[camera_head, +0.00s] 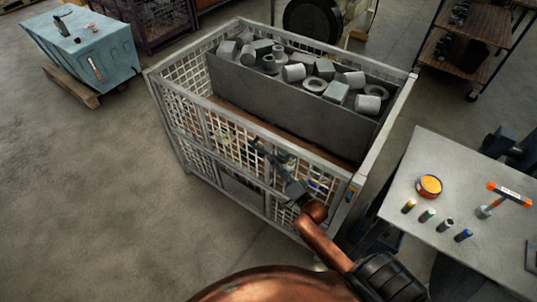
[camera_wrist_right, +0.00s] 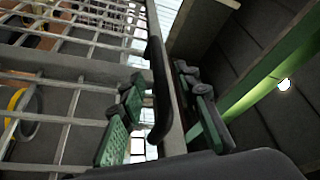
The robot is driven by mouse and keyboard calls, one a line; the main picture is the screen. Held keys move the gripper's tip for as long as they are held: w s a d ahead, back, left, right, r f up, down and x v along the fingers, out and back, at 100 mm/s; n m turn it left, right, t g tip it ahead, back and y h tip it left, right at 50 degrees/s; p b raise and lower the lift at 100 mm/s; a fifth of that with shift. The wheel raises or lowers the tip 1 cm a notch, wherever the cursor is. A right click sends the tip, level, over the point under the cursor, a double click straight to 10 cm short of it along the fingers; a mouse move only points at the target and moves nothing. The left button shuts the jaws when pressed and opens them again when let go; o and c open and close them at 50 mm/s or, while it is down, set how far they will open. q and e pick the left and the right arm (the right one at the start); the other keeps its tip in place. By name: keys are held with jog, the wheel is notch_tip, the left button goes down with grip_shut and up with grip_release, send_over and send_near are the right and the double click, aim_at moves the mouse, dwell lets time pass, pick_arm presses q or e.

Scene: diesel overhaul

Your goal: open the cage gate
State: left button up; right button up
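The grey mesh cage (camera_head: 185,112) stands in the middle of the head view. Its near mesh side, with the gate, faces me; where the gate's edges run is hard to tell. My right gripper (camera_head: 268,152) is at this near side, right of its middle. In the right wrist view my right gripper (camera_wrist_right: 165,115) has its two green-padded fingers apart, one on each side of a grey rail. A black handle (camera_wrist_right: 158,88) on that rail lies between the fingers. A gap shows between the left finger and the handle; contact on the right is unclear. My left gripper is out of view.
A dark partition (camera_head: 290,105) divides the cage, with several grey metal parts behind it. A grey table (camera_head: 405,240) with small cylinders, an orange-topped tin (camera_head: 429,185) and an orange-handled tool (camera_head: 508,194) stands close at right. Floor left of the cage is clear.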

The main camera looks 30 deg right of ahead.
aim_at(269, 153)
jog(key=shift+x, duration=2.1)
grip_shut()
